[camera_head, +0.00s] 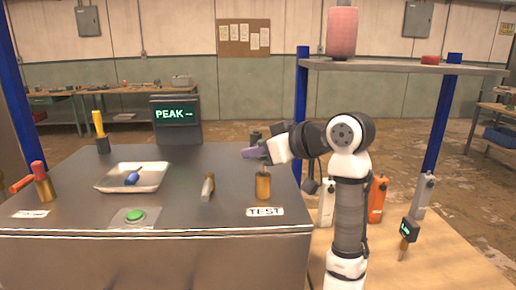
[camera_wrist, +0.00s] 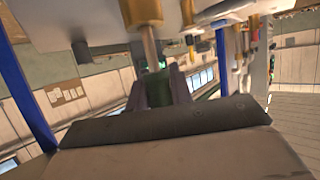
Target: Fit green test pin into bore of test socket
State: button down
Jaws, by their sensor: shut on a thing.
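The brass test socket (camera_head: 263,185) stands upright behind the TEST label at the right front of the dark bench. My gripper (camera_head: 256,151), with purple fingers, is just above and slightly left of the socket's top. In the wrist view my gripper (camera_wrist: 160,88) is shut on the green test pin (camera_wrist: 157,90). The pin's thin metal shaft (camera_wrist: 150,45) points to the brass socket (camera_wrist: 141,12) and its end meets the socket's edge in the picture. I cannot tell whether the tip is inside the bore. The pin is hidden by the fingers in the head view.
A grey lever (camera_head: 208,187) stands left of the socket. Further left are a green button (camera_head: 135,215), a white tray (camera_head: 112,179) with a blue object, a red-handled brass piece (camera_head: 43,185) and a yellow-handled tool (camera_head: 98,124). A PEAK display (camera_head: 176,120) stands behind.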

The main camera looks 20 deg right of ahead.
aim_at(258, 173)
jog(key=shift+f+b, duration=0.75)
jog(key=shift+f, duration=0.6)
jog(key=shift+f+b, duration=0.35)
jog(key=shift+f, duration=0.2)
jog(key=c, duration=1.2)
grip_release()
jog(key=shift+o, duration=0.2)
jog(key=b+v, duration=0.3)
jog(key=v, duration=1.1)
